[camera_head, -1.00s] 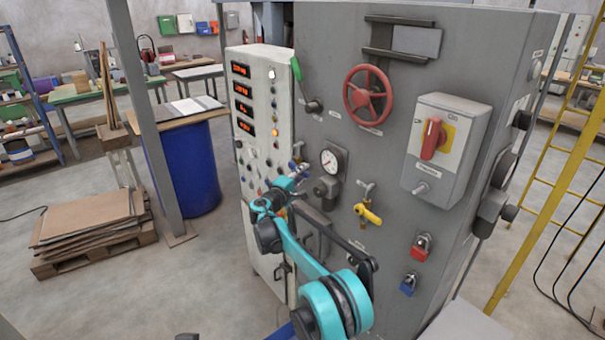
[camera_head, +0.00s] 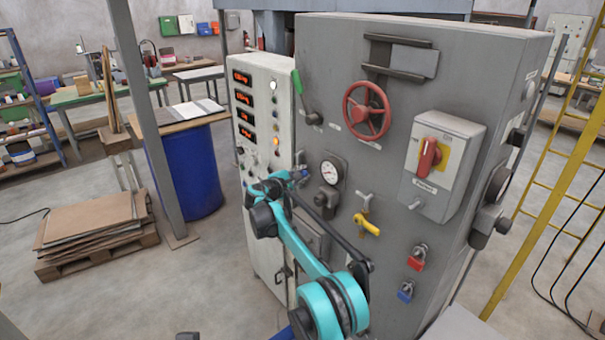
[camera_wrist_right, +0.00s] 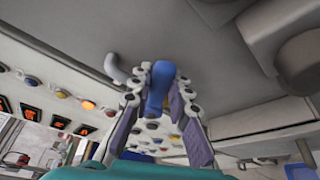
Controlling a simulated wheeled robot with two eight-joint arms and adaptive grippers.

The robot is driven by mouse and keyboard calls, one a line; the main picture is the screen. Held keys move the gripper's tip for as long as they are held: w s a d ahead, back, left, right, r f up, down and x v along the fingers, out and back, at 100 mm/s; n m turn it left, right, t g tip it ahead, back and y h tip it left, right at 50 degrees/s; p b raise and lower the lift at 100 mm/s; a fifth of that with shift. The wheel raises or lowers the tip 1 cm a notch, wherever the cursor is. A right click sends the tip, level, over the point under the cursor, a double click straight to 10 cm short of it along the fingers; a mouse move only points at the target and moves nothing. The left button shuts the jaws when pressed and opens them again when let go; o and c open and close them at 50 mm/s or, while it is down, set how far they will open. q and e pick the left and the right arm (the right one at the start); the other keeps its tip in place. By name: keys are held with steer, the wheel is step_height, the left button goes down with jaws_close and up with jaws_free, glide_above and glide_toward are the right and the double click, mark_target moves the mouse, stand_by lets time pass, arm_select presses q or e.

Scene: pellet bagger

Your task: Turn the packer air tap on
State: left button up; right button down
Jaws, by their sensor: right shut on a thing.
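A tap with a blue lever handle (camera_wrist_right: 159,82) sits on the grey cabinet's front, its short metal pipe (camera_wrist_right: 118,68) bending out beside it in the right wrist view. My right gripper (camera_wrist_right: 158,98) has its two fingers closed on either side of the blue handle. In the head view, my right gripper (camera_head: 294,178) is at the cabinet's left front edge, left of the pressure gauge (camera_head: 330,173), and largely covers the blue handle. A second tap with a yellow lever (camera_head: 367,226) is right of and below the gauge.
Floor is free at the lower left.

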steer(key=shift+w+a+r+n+p, duration=0.1)
steer(key=shift+r+n+p, duration=0.15)
steer(key=shift+n+p, duration=0.15)
steer(key=c, duration=1.4)
jaws_free()
steer(key=v, duration=1.2)
steer(key=shift+w+a+r, duration=0.1)
steer(key=shift+w, duration=0.05)
